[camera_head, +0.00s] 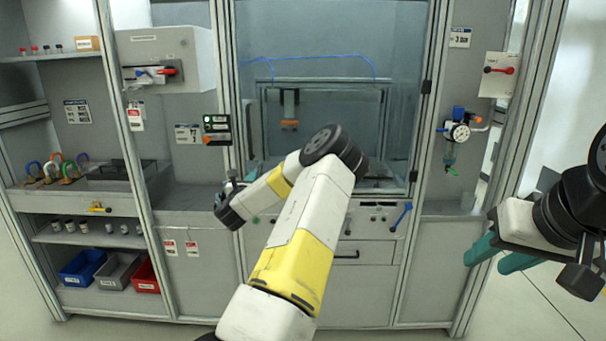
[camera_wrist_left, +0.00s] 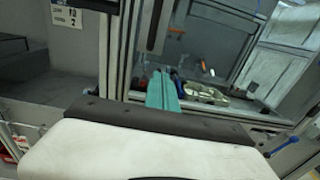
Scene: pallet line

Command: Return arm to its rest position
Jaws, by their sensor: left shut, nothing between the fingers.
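My left arm (camera_head: 300,235) rises from the bottom middle of the head view, bends at a dark elbow joint and folds back left to its dark wrist (camera_head: 232,207) in front of the cabinet.
The enclosure (camera_head: 330,60) with clear panels stands behind my left arm, with a drawer (camera_head: 362,255) below. A control box with a red handle (camera_head: 170,72) is at left. Shelves at far left hold padlocks (camera_head: 55,168) and bins (camera_head: 118,270). A gauge (camera_head: 459,132) hangs right. Floor shows at lower right.

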